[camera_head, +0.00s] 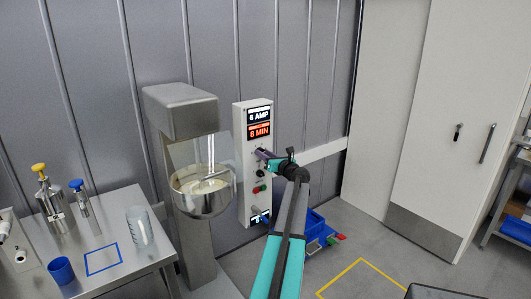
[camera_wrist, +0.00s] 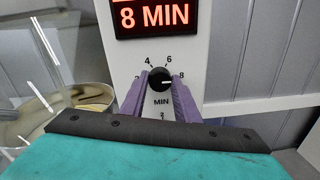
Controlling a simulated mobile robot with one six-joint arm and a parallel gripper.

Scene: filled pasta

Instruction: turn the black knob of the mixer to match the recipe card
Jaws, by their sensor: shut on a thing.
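The black knob (camera_wrist: 159,77) is on the white mixer panel, above the word MIN, with the numbers 4, 6 and 8 readable around it. Its white mark points right, towards the 8. My gripper (camera_wrist: 161,88) has its purple fingers on either side of the knob and is shut on it. In the head view my gripper (camera_head: 264,155) reaches the control panel (camera_head: 243,207) from the right. The orange display (camera_wrist: 154,16) reads 8 MIN, and a display above it (camera_head: 259,115) seems to read 6 AMP. I cannot identify a recipe card.
The mixer's steel bowl (camera_head: 203,204) hangs left of the panel, behind a clear guard. Green and red buttons (camera_head: 258,189) sit below the knob. A steel table (camera_head: 115,274) with bottles stands at the left. A blue crate (camera_head: 314,222) stands on the floor behind my arm.

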